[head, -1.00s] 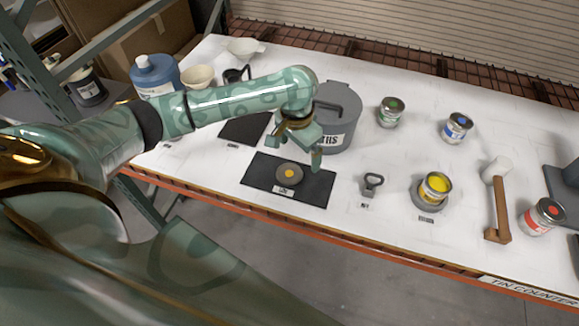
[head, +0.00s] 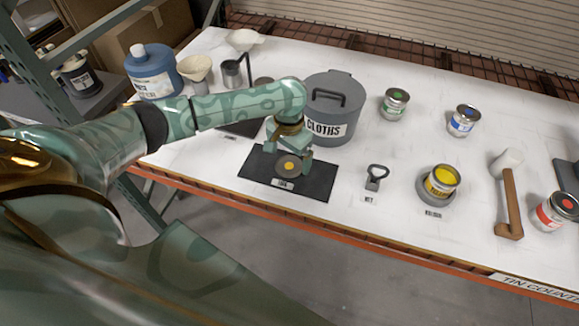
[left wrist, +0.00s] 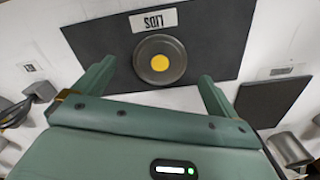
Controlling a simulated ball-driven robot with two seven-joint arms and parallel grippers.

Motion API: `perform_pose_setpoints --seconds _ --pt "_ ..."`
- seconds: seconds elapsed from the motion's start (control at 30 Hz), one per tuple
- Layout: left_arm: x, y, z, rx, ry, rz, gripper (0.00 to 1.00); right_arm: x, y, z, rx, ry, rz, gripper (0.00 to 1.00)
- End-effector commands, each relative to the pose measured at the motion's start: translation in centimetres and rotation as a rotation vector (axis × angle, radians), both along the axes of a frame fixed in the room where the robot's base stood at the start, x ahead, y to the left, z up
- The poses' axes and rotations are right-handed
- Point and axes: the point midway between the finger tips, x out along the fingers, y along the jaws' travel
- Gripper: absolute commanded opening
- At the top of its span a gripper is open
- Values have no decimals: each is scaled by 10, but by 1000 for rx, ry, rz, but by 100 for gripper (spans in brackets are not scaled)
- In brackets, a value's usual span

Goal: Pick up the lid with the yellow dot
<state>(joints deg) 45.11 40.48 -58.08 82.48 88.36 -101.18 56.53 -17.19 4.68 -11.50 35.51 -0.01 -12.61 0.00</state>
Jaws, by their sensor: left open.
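The lid with the yellow dot (head: 290,165) is a round grey disc lying flat on the black mat (head: 318,184) that has a small label at its front edge. In the left wrist view the lid (left wrist: 158,72) lies beyond my fingertips, near the label reading LIDS (left wrist: 153,19). My left gripper (head: 288,157) is open and empty above the mat, just over the lid and apart from it. Its two fingers also show in the left wrist view (left wrist: 157,75), spread to either side of the lid's lower edge. My right gripper is not in view.
A grey CLOTHS bin (head: 325,122) stands right behind the mat.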

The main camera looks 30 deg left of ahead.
Motion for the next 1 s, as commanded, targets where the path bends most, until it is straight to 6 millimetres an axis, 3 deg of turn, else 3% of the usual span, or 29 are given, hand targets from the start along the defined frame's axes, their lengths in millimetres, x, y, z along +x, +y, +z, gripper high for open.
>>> perform_pose_setpoints --seconds 0.03,0.17,0.4,0.6,1.0 --pt "0 0 -14 0 4 1 97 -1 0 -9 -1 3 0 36" --pt "1 0 -34 0 3 0 97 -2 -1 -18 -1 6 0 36" --pt "2 0 -35 0 0 -1 97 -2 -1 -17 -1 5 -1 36" --pt "2 0 -35 1 0 -1 49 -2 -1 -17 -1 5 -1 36" --pt "2 1 -32 1 0 -1 49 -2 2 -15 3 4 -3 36"
